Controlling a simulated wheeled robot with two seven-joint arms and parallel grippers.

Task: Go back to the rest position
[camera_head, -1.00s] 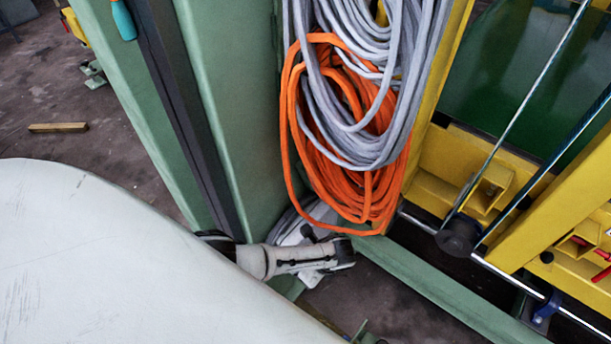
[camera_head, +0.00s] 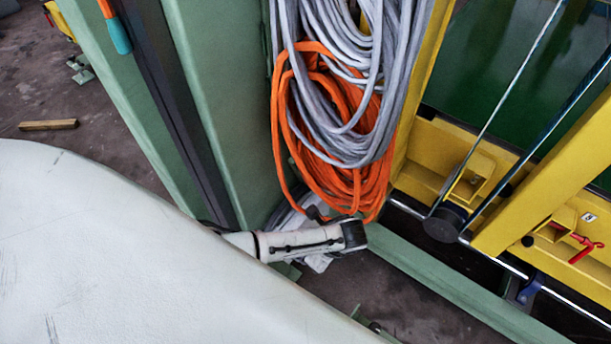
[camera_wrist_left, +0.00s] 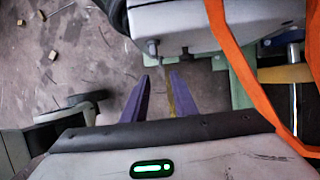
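My left gripper (camera_wrist_left: 160,80) shows in the left wrist view with its two purple fingers apart. Nothing is between them except the background floor. A white jointed link with a black end (camera_head: 310,242), which looks like part of one of my arms, reaches out from behind a large pale surface in the head view. No gripper fingers show in the head view. My right gripper is not in view.
Orange cable (camera_head: 375,190) and grey cable (camera_head: 410,70) hang in loops beside a green column (camera_head: 215,110). The orange cable (camera_wrist_left: 250,70) also passes close to my left gripper's right side. A yellow frame (camera_head: 535,225) with metal rods stands at right.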

